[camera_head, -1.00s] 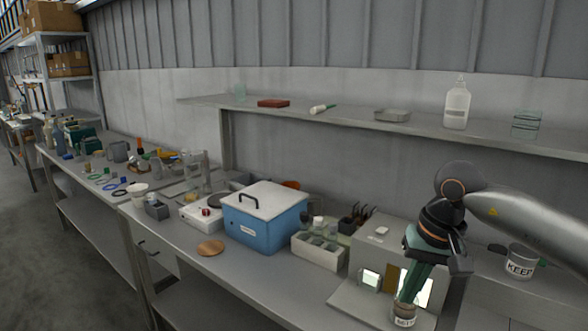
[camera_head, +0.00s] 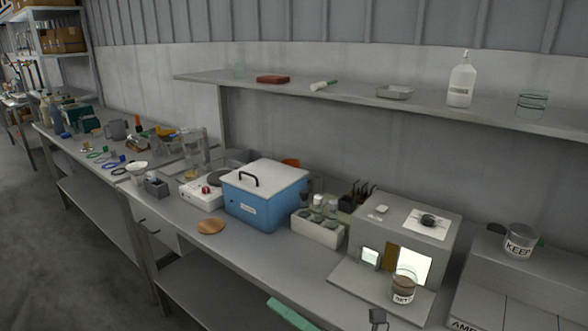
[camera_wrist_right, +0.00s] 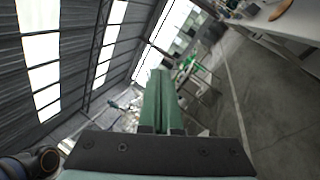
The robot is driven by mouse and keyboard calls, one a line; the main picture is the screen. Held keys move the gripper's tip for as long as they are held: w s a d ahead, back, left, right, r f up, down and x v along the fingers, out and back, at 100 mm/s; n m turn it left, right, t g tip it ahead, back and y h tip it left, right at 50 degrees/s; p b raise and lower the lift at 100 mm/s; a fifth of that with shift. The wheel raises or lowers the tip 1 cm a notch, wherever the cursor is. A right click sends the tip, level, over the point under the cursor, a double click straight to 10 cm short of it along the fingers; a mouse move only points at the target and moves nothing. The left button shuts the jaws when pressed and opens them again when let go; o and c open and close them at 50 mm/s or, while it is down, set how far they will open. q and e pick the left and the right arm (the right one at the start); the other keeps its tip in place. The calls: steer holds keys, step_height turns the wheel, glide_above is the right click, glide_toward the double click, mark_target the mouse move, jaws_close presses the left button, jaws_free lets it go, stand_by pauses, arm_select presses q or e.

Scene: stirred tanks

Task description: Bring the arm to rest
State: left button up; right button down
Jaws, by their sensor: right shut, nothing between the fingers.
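My right gripper (camera_head: 290,314) shows only as its green fingers at the bottom edge of the head view, low in front of the bench; the rest of it is cut off. In the right wrist view its green fingers (camera_wrist_right: 160,100) are together with nothing between them, pointing out into the open hall. My left gripper is in neither view.
A small labelled jar (camera_head: 403,287) stands on the plate before the grey box (camera_head: 410,230). A blue box (camera_head: 262,205), a white rack (camera_head: 318,230) and a round wooden disc (camera_head: 210,226) stand on the bench. A pot marked KEEP (camera_head: 520,240) is at right. The floor at left is clear.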

steer(key=s+d+f+m+t+h, duration=0.1)
steer(key=d+f+m+t+h, duration=0.1)
steer(key=d+f+m+h, duration=0.55)
steer(key=s+d+f+m+t+h, duration=0.1)
steer(key=d+f+m+t+h, duration=0.3)
steer(key=f+m, duration=0.8)
steer(key=s+d+f+m+g+h, duration=0.2)
steer(key=s+d+f+m+g, duration=0.1)
steer(key=s+f+m, duration=0.3)
steer(key=s+d+f+m+g+h, duration=0.3)
steer(key=s+f+m, duration=0.3)
steer(key=s, duration=0.3)
steer(key=shift+d+m+g, duration=0.6)
steer(key=shift+m+g, duration=0.1)
steer(key=shift+m, duration=0.15)
